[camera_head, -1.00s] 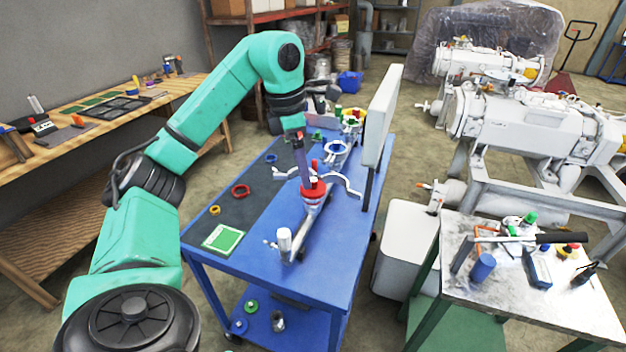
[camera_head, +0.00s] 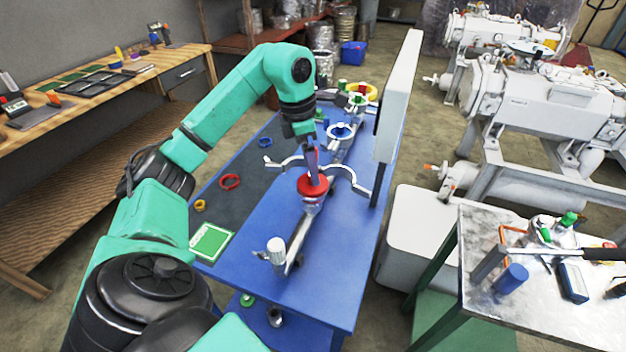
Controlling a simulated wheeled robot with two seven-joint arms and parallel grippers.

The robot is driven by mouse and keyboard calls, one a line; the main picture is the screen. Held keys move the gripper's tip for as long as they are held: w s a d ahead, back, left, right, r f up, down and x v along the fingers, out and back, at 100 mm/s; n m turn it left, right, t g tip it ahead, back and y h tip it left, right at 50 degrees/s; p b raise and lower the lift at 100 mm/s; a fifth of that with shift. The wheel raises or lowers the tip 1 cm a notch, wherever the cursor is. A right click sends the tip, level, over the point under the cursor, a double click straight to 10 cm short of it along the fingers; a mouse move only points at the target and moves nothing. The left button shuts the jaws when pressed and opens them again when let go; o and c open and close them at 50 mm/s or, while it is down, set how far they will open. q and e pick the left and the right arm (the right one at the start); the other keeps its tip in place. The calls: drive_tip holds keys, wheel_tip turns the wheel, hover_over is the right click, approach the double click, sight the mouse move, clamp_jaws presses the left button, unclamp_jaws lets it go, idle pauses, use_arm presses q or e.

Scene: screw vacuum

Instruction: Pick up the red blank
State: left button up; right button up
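The red blank (camera_head: 312,187), a round red disc, sits on top of a metal fitting on the blue table. My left arm comes in from the left and reaches over the table, with the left gripper (camera_head: 314,172) pointing down at the red blank's middle. The fingers cover the blank's upright centre part, and their tips appear to meet the disc. The gap between the fingers is too small to make out, so I cannot tell whether they grip it. My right gripper is not in view.
A curved metal clamp (camera_head: 352,181) spreads beside the blank. A grey panel (camera_head: 398,95) stands along the table's right edge. A red ring (camera_head: 230,181), a yellow ring (camera_head: 200,205) and a green card (camera_head: 211,242) lie left. A metal-topped bench (camera_head: 540,315) stands right.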

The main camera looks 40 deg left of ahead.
use_arm(q)
drive_tip(key=f, duration=0.4)
drive_tip(key=shift+w+d+f+p, duration=0.2)
drive_tip(key=shift+d+p, duration=0.05)
drive_tip(key=shift+p, duration=0.15)
drive_tip(key=c, duration=1.1)
drive_tip(key=shift+r, duration=0.1)
